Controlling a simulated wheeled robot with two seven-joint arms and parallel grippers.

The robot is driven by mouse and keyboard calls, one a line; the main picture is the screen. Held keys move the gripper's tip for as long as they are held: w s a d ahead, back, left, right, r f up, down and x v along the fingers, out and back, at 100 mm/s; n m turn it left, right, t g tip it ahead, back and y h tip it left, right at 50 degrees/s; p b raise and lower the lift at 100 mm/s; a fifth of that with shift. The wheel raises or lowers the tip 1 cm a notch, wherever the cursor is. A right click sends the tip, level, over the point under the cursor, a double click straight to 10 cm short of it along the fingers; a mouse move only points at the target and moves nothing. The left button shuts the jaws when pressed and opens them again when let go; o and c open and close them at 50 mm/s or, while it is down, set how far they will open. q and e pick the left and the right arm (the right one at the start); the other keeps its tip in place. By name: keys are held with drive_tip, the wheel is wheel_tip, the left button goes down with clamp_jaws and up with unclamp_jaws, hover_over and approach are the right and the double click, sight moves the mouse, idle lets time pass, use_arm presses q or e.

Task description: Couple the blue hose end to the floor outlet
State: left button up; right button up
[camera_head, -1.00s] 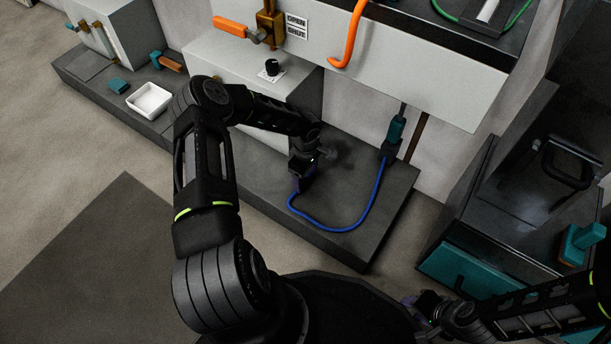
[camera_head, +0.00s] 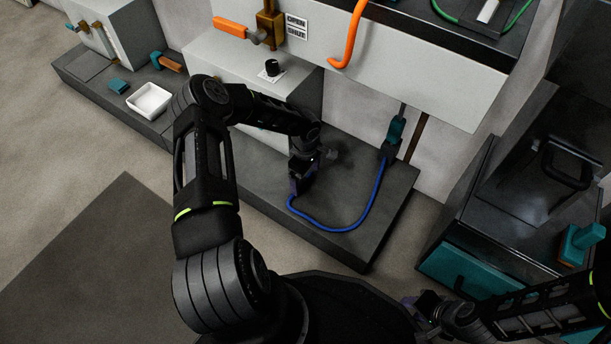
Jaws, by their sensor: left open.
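The blue hose (camera_head: 345,229) lies in a curve on the dark low platform. One end runs up to a teal and black fitting (camera_head: 394,137) by the wall panel. The other end goes under my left gripper (camera_head: 298,186), which hides it. My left gripper is low over the platform, pointing down, and is open; I cannot tell whether the hose end is between its fingers. A small dark grey piece (camera_head: 332,155) shows on the platform just behind the gripper; I cannot tell if it is the floor outlet. My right gripper (camera_head: 418,305) is at the lower right, away from the hose.
A white cabinet with a black knob (camera_head: 272,67) stands behind my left arm. A white tray (camera_head: 149,101) and teal pieces lie on the platform at left. A dark cabinet with a teal drawer (camera_head: 466,270) stands right.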

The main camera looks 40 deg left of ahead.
sight(305, 178)
use_arm(q)
wheel_tip(305, 178, up, 8)
drive_tip(key=p, duration=0.3)
drive_tip(key=shift+f, duration=0.2)
